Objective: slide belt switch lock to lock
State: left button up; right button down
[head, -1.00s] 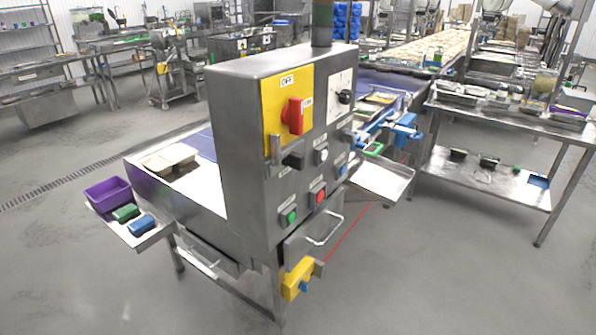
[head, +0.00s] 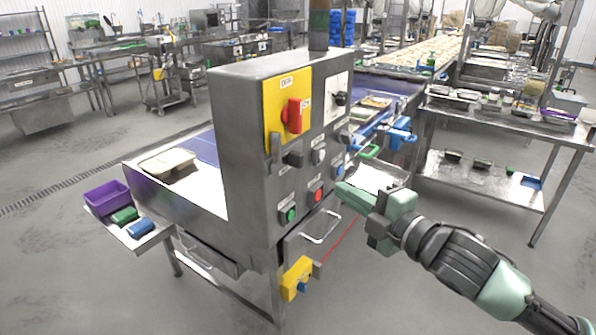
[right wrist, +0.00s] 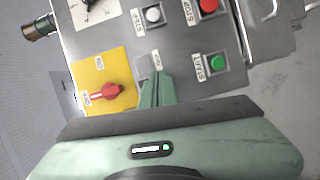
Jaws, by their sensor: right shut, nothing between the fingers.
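The control box (head: 235,150) stands in the middle of the head view. Its yellow plate (head: 273,110) carries a red rotary switch (head: 293,115). A grey upright slider piece (head: 274,147), which looks like the lock, sits at the plate's lower left edge. My right gripper (head: 343,188) is shut and empty, in front of the panel's right side, apart from the slider. In the right wrist view, its closed fingers (right wrist: 157,90) point at the panel beside the yellow plate (right wrist: 100,75) and red switch (right wrist: 105,93). They cover part of the panel, and I cannot make out the slider there. My left gripper is out of view.
A metal handle (head: 322,230) and a yellow box (head: 295,278) are below. A side shelf holds a purple bin (head: 107,198). The floor in front is clear.

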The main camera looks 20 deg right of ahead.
jog(key=s+a+r+n+y, duration=0.1)
jog(key=s+a+r+n, duration=0.1)
jog(key=s+a+r, duration=0.1)
jog(key=shift+s+a+r+y, duration=0.2)
jog(key=shift+a+r+y, duration=0.1)
jog(key=shift+a, duration=0.05)
jog(key=p, duration=0.5)
send_near(285, 161)
jog(key=x, duration=0.5)
jog(key=shift+w+a+r, duration=0.15)
jog(key=shift+w, duration=0.1)
